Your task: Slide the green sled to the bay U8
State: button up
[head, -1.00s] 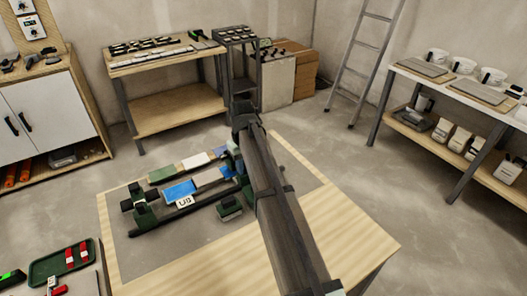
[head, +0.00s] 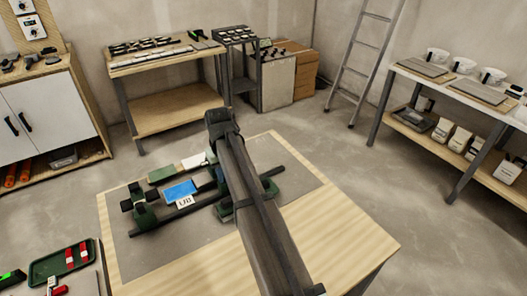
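A dark rail fixture (head: 165,230) lies across the grey mat on the near table, with a green end block (head: 144,215) at its left. A green piece (head: 225,213), which may be the green sled, shows at the left edge of my arm, mostly covered by it. A white label (head: 184,202) stands in front of a blue tile (head: 180,191); its small marking looks like U8, but I cannot read it surely. My arm crosses the fixture's middle. My gripper's fingers are hidden behind it, so their hold is not visible.
A green tile (head: 162,174) and a white tile (head: 193,161) lie behind the blue one. A green tray (head: 62,262) stands at lower left. The table's right front (head: 340,240) is bare.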

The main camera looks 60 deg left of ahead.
jog(key=shift+s, duration=5.8)
jog(key=o, duration=0.9)
jog(key=shift+c, duration=0.2)
jog(key=shift+r, duration=0.1)
notch_tip(320, 180, up, 7)
jog(key=shift+w, duration=0.1)
